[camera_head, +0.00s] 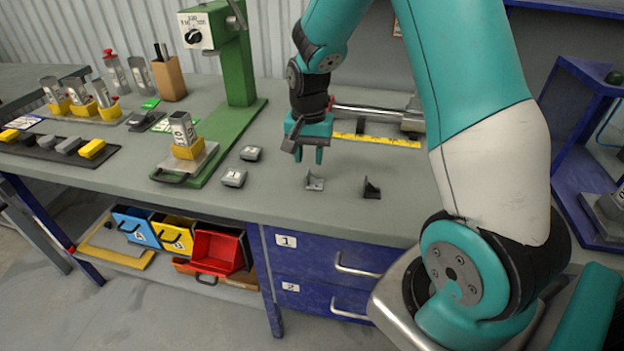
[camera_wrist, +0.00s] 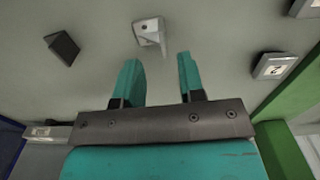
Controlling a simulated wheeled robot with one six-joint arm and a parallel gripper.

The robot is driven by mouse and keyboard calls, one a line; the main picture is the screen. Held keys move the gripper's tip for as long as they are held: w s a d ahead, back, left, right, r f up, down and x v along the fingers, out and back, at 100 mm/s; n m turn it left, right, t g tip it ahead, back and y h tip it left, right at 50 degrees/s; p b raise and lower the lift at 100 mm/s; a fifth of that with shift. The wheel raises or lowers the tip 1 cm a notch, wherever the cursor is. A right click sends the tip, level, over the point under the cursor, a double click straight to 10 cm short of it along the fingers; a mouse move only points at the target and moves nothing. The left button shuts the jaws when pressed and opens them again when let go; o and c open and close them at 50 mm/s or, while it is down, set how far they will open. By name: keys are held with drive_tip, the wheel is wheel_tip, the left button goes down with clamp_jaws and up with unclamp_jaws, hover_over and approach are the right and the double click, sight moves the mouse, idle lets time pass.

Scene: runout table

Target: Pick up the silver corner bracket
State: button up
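The silver corner bracket (camera_head: 315,182) lies on the grey table top, in front of and below my gripper in the head view. In the wrist view the silver bracket (camera_wrist: 150,33) sits just beyond the fingertips, roughly centred between them. My gripper (camera_head: 309,158) points down above the table, its teal fingers apart with nothing between them. The fingers (camera_wrist: 157,65) also show open and empty in the wrist view. A black corner bracket (camera_head: 371,189) lies to the right of the silver one; it appears at upper left in the wrist view (camera_wrist: 63,47).
Two small grey blocks (camera_head: 233,177) with labels lie left of the silver bracket. A green press stand (camera_head: 238,60) stands further left. A yellow ruler strip (camera_head: 377,140) and a metal rod lie behind my gripper. The table around the brackets is clear.

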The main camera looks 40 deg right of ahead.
sight(308, 171)
drive_tip(key=shift+w+f+p, duration=0.2)
drive_tip(key=shift+f+p, duration=0.3)
drive_tip(key=shift+f, duration=2.25)
clamp_jaws()
